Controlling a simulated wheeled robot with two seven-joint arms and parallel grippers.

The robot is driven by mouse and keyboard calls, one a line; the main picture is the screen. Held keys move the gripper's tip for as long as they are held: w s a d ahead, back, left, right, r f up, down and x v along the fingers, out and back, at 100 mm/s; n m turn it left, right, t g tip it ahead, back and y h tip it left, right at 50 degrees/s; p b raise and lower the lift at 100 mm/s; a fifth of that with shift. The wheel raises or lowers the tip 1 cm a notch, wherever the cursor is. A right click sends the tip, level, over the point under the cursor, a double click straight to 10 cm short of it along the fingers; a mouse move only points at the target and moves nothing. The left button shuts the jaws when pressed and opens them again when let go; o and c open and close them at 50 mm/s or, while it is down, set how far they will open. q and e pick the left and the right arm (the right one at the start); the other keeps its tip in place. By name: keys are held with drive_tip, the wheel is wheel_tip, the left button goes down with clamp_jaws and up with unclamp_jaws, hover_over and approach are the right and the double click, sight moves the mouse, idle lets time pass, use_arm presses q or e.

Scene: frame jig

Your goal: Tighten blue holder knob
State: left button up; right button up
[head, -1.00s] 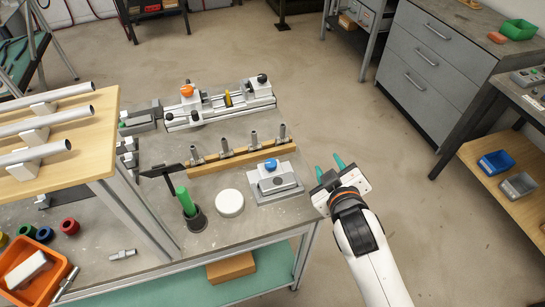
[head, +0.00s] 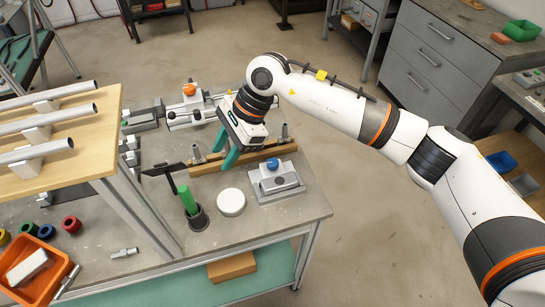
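The blue knob (head: 272,165) sits on top of a small grey and white holder (head: 283,190) near the right corner of the workbench. My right gripper (head: 223,158) is above the bench, up and left of the blue knob and apart from it. Its teal fingers point down near the wooden rail, spread apart with nothing seen between them. The gripper and arm hide part of the jig behind. My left gripper is not in view.
A wooden rail (head: 205,168) with metal pegs lies behind the holder. A white round disc (head: 231,202) and a black cup (head: 197,219) with a green-handled tool (head: 187,199) stand left of it. A raised wooden shelf (head: 103,142) with metal tubes overhangs the bench's left side.

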sight(272, 162)
drive_tip(key=w+d+r+t+h, duration=0.1)
drive_tip(key=w+d+t+h, duration=0.1)
drive_tip(key=w+d+h, duration=0.6)
drive_tip(key=f+p, duration=0.1)
drive_tip(key=f, duration=0.2)
drive_tip(key=s+d+f+y+p, duration=0.1)
drive_tip(key=f, duration=0.3)
drive_tip(key=s+f+y+p, duration=0.1)
drive_tip(key=f, duration=0.3)
drive_tip(key=shift+d+f+n, duration=0.2)
drive_tip(key=shift+d+n, duration=0.1)
drive_tip(key=shift+d, duration=0.1)
